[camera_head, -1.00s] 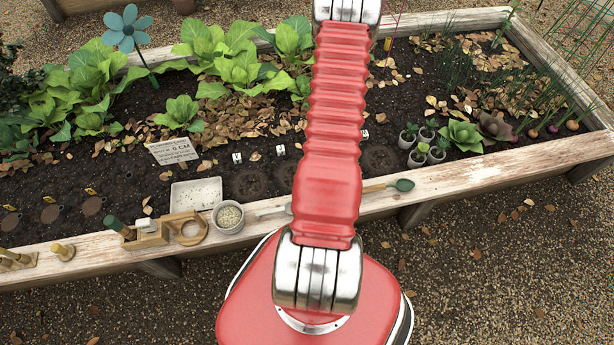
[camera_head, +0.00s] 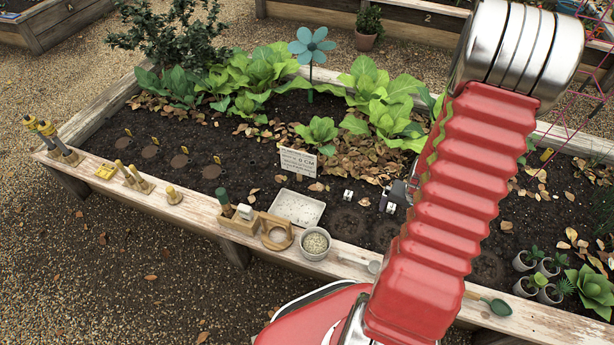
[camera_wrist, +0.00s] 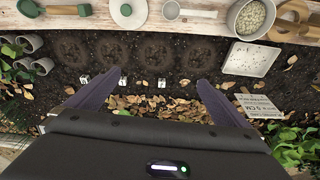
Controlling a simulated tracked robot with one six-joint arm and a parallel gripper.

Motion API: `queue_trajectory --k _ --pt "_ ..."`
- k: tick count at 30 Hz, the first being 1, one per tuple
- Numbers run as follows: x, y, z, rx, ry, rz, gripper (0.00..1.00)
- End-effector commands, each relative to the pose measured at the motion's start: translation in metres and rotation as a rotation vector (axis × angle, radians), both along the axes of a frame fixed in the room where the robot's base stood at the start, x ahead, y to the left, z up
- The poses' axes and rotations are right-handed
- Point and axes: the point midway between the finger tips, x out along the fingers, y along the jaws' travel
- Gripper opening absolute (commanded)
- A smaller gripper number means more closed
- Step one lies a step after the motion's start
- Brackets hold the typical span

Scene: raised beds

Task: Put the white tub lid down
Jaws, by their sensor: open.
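The white tub lid appears to be the round white disc with a greenish knob (camera_wrist: 129,13), lying on the wooden edge plank at the top of the wrist view. In the head view my arm hides that spot. My gripper (camera_wrist: 150,88) is open, with nothing between its fingers. It is over the dark soil, apart from the lid, with several round soil hollows between them. In the head view my gripper is mostly behind my arm.
On the plank beside the disc are a pale scoop (camera_wrist: 195,13), a bowl of pellets (camera_head: 315,243) and a green trowel (camera_head: 497,306). A white tray (camera_head: 297,208), a sign (camera_head: 298,162) and small grey pots (camera_head: 540,276) stand on the soil. Leafy plants (camera_head: 385,105) grow behind.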

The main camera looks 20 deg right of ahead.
Motion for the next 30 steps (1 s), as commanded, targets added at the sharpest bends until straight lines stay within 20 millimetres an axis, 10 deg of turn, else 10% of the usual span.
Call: queue_trajectory --k 15,30 --pt "0.069 0.080 0.131 -0.056 -0.061 0.250 1.00" --pt "0.082 0.181 0.238 -0.095 -0.127 0.484 1.00"
